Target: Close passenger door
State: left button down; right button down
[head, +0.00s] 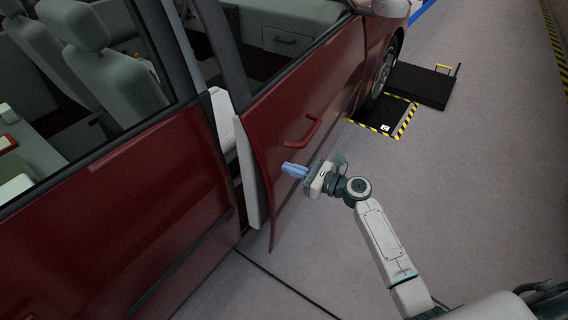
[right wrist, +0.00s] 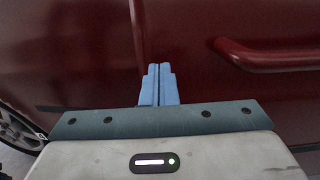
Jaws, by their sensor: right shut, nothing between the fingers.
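The red passenger door (head: 300,105) of the car stands partly open in the head view, its rear edge swung out from the body with the pale inner panel showing in the gap. Its red handle (head: 315,131) is on the outer face, and also shows at the upper right in the right wrist view (right wrist: 270,58). My right gripper (head: 285,169) is shut and empty, its blue fingers pointing at the door's outer face below the handle. The fingers (right wrist: 159,70) appear against or very close to the red panel; I cannot tell whether they touch. My left gripper is not in view.
The red rear door (head: 120,220) fills the left of the head view. Grey seats (head: 110,65) show inside. A black mat with yellow-black striped edges (head: 378,115) and a black board (head: 425,85) lie near the front wheel. The grey floor at right is clear.

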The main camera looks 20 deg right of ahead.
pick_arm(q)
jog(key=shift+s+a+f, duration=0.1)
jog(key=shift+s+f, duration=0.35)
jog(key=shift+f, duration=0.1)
pick_arm(e)
jog(key=shift+x, duration=1.25)
